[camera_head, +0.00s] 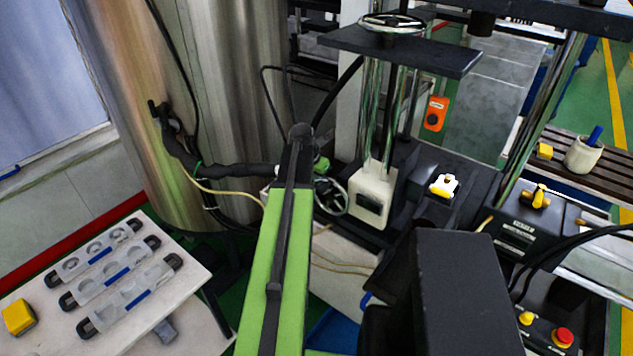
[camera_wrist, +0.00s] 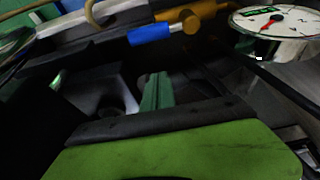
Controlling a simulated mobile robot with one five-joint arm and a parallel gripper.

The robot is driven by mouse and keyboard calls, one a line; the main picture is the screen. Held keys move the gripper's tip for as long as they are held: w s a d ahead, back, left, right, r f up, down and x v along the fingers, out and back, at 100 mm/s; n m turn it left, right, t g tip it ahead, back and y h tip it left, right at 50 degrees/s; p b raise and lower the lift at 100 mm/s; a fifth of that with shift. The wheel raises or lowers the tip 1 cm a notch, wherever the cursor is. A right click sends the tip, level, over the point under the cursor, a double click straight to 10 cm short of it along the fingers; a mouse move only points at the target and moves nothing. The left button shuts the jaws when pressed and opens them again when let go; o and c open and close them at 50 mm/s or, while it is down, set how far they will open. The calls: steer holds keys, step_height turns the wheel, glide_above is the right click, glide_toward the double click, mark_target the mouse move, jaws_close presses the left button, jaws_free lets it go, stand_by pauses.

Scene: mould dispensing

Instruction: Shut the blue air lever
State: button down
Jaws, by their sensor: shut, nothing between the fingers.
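The blue air lever (camera_wrist: 150,33) shows in the upper middle of the wrist view, lying nearly level in the picture, with its right end against a brass fitting (camera_wrist: 190,20). My gripper (camera_wrist: 157,88) appears as narrow green fingers, shut and empty, below the lever in the picture and apart from it. In the head view my green arm reaches toward the machine. I cannot make out the lever or the fingertips there.
A round pressure gauge (camera_wrist: 277,20) with a red needle sits right of the brass fitting. A tan hose (camera_wrist: 95,14) curves left of the lever. In the head view, a steel tank (camera_head: 215,100), a black cable and a white machine block (camera_head: 375,205) crowd my arm. Moulds lie on a table (camera_head: 190,305) at left.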

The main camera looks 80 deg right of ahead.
steer(key=a, duration=0.1)
steer(key=w+a, duration=0.2)
steer(key=shift+a+f+p, duration=0.2)
steer(key=shift+f+p, duration=0.1)
steer(key=shift+f, duration=0.05)
